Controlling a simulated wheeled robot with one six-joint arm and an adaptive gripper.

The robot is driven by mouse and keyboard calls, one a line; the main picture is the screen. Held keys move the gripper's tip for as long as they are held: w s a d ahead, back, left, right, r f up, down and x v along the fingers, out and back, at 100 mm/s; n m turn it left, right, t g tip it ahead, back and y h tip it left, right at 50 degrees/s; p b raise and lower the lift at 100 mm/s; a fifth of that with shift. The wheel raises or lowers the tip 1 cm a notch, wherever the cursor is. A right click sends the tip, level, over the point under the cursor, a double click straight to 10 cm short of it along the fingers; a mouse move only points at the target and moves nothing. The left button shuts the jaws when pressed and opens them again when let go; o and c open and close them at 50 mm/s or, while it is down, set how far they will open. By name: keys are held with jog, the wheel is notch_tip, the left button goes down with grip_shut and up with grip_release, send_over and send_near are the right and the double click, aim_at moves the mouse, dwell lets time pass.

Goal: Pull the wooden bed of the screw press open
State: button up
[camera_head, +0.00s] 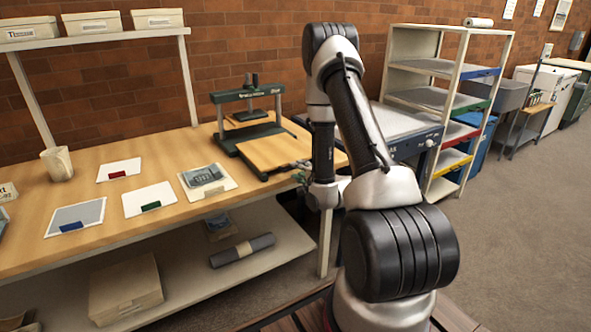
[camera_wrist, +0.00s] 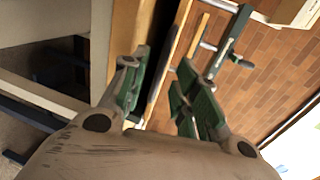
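The green screw press (camera_head: 229,101) stands at the back right of the wooden table, with its crossbar and screw upright. Its flat wooden bed (camera_head: 272,152) lies low at the front of the frame. In the wrist view the bed shows edge-on as a thin wooden strip (camera_wrist: 184,42), with the green crossbar (camera_wrist: 233,40) to its right. My gripper (camera_wrist: 162,98) has its two green-padded fingers spread, one on each side of the line of the bed's edge. I cannot tell whether either finger touches it.
The table (camera_head: 95,175) holds a cup (camera_head: 57,163), several tabbed sheets and a picture card (camera_head: 208,181) left of the press. A grey-topped machine (camera_head: 402,122) and a shelf rack (camera_head: 452,60) stand right of my arm. A lower shelf (camera_head: 190,283) holds a box and a roll.

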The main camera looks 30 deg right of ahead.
jog(key=s, duration=0.4)
jog(key=shift+r, duration=0.4)
